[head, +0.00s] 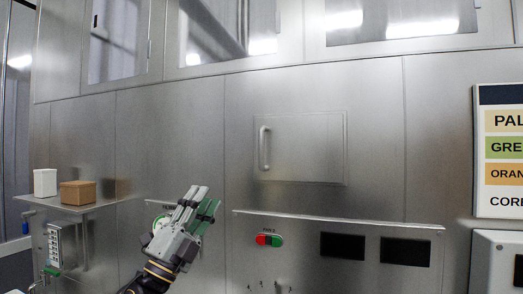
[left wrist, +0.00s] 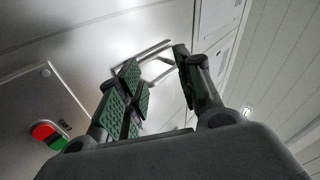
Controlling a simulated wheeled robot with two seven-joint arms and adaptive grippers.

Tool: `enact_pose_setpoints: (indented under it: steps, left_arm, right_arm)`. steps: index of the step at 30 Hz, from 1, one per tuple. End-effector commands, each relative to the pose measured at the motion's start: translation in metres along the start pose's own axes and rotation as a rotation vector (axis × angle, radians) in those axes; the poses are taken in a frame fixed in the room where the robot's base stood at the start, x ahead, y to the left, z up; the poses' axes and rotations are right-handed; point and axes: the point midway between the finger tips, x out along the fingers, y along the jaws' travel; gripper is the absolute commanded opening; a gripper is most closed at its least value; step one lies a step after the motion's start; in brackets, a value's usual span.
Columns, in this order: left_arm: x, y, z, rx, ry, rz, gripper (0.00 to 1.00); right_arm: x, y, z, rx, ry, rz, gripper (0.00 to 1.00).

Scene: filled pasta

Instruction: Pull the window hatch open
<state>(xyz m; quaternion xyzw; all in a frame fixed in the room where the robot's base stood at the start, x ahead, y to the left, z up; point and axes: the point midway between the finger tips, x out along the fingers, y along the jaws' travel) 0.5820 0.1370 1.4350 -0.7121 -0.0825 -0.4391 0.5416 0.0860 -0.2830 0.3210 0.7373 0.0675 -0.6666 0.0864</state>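The window hatch (head: 318,150) is a square metal panel in the steel wall in the head view. It sits flush in its frame and looks shut. Its upright bar handle (head: 264,148) is on its left side. My left gripper (head: 205,196) is below and left of the handle, clear of it, with its grey and green fingers pointing up. In the left wrist view the green-padded fingers of the left gripper (left wrist: 160,78) stand apart with nothing held between them. My right gripper is not in view.
A ledge with dark panels (head: 342,246) and a red-green fan switch (head: 269,240) is below the hatch; the switch also shows in the left wrist view (left wrist: 48,133). A shelf (head: 105,203) with a brown box (head: 78,192) and white box (head: 45,183) is left. A sign (head: 500,150) is right.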

Motion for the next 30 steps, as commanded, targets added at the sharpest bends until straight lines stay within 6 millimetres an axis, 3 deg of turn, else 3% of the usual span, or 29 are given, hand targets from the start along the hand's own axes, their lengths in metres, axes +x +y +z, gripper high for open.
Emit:
enact_pose_setpoints:
  steps: [6,15,22,30]
  left_arm:
    - [0.025,-0.025,-0.034,0.163,0.187,-0.032,0.35]
    - [0.048,-0.045,-0.072,0.398,0.416,-0.037,0.35]
    - [0.059,-0.052,-0.089,0.591,0.568,-0.010,0.35]
    - [0.070,-0.057,-0.093,0.825,0.712,0.058,0.35]
  right_arm:
    - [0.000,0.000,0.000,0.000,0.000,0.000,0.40]
    - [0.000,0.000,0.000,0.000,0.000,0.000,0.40]
    - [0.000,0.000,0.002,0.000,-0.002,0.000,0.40]
    - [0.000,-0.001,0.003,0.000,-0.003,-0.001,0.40]
